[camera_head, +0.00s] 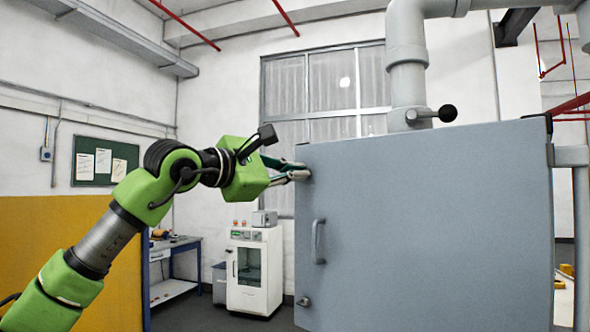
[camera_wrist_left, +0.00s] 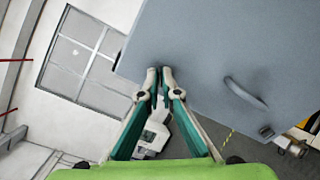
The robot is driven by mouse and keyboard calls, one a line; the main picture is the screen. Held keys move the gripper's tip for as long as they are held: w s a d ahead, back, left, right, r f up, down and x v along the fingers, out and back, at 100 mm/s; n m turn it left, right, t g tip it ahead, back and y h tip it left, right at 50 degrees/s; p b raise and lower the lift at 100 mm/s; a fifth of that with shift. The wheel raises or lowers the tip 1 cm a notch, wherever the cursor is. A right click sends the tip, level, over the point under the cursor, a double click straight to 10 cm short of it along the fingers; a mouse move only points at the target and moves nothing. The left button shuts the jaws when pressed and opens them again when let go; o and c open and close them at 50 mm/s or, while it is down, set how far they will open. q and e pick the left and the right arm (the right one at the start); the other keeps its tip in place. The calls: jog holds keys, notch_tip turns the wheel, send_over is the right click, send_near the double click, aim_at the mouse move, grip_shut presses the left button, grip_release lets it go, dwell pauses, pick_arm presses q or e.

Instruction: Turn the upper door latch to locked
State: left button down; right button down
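The large blue-grey door (camera_head: 430,220) fills the right half of the head view and the upper right of the left wrist view (camera_wrist_left: 220,50). My left gripper (camera_head: 301,174) is at the upper left edge of the door, where the upper latch sits. In the left wrist view its fingertips (camera_wrist_left: 160,74) are close together at the door edge, closed on the latch. The fingers hide the latch, so I cannot see which way it points. My right gripper is not in view.
A bar handle (camera_head: 319,241) and a lower latch (camera_head: 304,301) are on the door below my left gripper. A pipe with a black-knobbed lever (camera_head: 440,114) rises behind the door top. A white cabinet (camera_head: 254,270) and a blue workbench (camera_head: 172,270) stand farther back.

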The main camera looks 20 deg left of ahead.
pick_arm(q)
jog(key=shift+f+m+p, duration=0.1)
jog(key=shift+m+p, duration=0.75)
jog(key=shift+m, duration=2.55)
jog(key=c, duration=2.3)
grip_release()
jog(key=v, duration=1.2)
jog(key=shift+d, duration=0.1)
